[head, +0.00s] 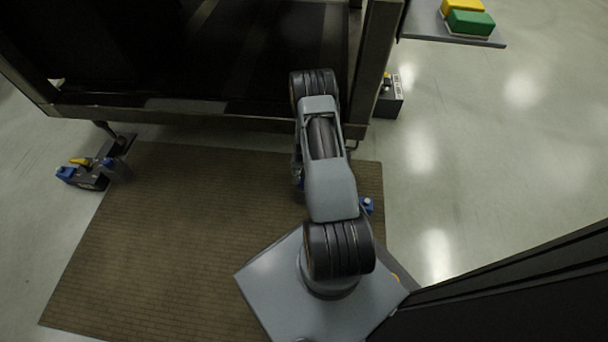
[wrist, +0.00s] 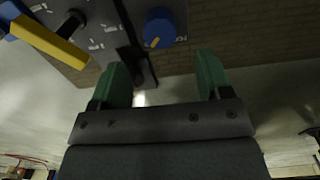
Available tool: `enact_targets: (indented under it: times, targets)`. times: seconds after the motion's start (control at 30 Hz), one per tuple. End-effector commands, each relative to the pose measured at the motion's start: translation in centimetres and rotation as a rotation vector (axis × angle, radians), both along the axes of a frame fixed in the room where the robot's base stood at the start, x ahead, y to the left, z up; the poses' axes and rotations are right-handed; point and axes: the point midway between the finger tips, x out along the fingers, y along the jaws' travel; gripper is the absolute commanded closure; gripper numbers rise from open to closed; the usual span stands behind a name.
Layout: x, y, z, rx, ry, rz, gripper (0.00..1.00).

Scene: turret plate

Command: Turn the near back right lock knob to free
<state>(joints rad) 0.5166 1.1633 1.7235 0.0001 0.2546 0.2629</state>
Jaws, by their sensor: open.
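In the wrist view a round blue knob (wrist: 160,27) with a small orange mark sits on a dark grey panel (wrist: 103,27) with white markings. The mark is at the knob's lower left. My gripper (wrist: 163,80) is open and empty, its two green fingers wide apart. The knob lies ahead of the gap between them, apart from both fingertips. In the head view my arm hides the gripper. A small blue part (head: 367,205) shows at the arm's right side; I cannot tell whether it is the same knob.
A yellow lever (wrist: 48,42) and a black peg stand left of the knob. In the head view, another blue and yellow lock unit (head: 92,174) stands left by the dark frame (head: 190,108).

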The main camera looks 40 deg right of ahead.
Motion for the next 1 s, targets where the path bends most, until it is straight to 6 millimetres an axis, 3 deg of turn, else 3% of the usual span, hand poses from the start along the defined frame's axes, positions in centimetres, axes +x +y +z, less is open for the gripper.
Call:
enact_targets:
  times: [0.03,0.1,0.33,1.0]
  targets:
    - [0.0,0.0,1.5,-0.001,-0.001,0.0,0.28]
    - [0.0,0.0,2.7,0.0,0.0,0.0,0.28]
    - [0.0,0.0,5.4,0.0,0.0,0.0,0.28]
    - [0.0,0.0,6.2,0.001,0.001,0.0,0.28]
